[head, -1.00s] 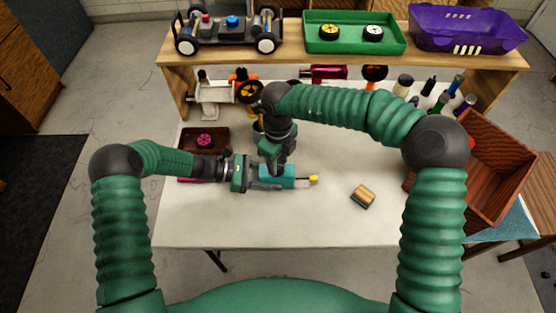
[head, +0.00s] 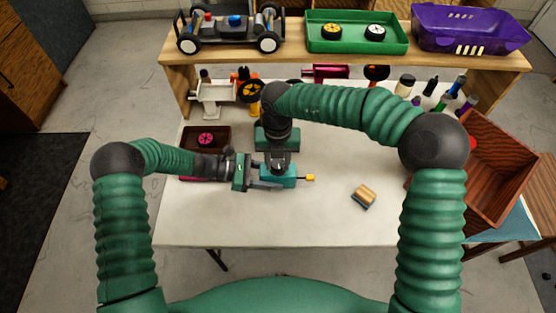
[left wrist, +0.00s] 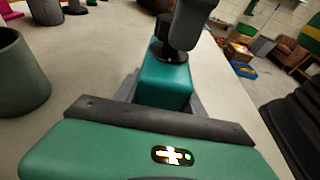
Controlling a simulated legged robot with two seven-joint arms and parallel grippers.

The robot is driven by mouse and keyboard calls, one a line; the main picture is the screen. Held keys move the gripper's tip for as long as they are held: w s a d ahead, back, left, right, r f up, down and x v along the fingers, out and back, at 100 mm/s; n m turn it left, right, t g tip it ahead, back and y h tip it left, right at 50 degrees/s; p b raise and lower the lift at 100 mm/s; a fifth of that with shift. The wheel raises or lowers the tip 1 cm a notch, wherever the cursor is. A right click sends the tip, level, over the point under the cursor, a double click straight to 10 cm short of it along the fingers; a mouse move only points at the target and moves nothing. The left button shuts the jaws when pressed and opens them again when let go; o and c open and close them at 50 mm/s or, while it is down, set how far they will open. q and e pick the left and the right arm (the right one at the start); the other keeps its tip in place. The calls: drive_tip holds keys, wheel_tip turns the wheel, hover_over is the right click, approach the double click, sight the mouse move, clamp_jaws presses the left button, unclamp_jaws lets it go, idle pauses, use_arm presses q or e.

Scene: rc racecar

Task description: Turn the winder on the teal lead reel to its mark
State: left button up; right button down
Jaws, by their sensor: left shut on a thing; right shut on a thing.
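The teal lead reel (head: 279,177) is a small box over the front middle of the white table, with a yellow-tipped piece (head: 308,178) sticking out to its right. It also shows in the left wrist view (left wrist: 165,82), below a dark round shape; I cannot tell whether this is the winder or part of my right gripper. My left gripper (head: 266,184) is shut on the reel from its left side. My right gripper (head: 281,160) comes down at the reel's top and is shut on the winder, which it mostly hides. The mark cannot be made out.
A tan-and-blue block (head: 363,196) lies to the right. A dark tray (head: 190,141) with a pink wheel is at the left. A shelf (head: 300,60) runs across the back. The table's front is clear.

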use_arm(q)
drive_tip(key=shift+s+d, duration=0.1)
drive_tip(key=shift+s, duration=0.1)
use_arm(e)
drive_tip(key=m, duration=0.5)
drive_tip(key=shift+w+a+r+m, duration=0.1)
drive_tip(key=shift+w+m, duration=0.05)
drive_tip(key=shift+m, duration=0.15)
drive_tip(key=m, duration=0.5)
drive_tip(key=shift+w+a, duration=0.1)
drive_tip(key=m, duration=0.5)
drive_tip(key=shift+w+m, duration=0.1)
drive_tip(key=shift+m, duration=2.5)
use_arm(q)
drive_tip(key=shift+w, duration=0.1)
use_arm(e)
drive_tip(key=c, duration=0.9)
unclamp_jaws()
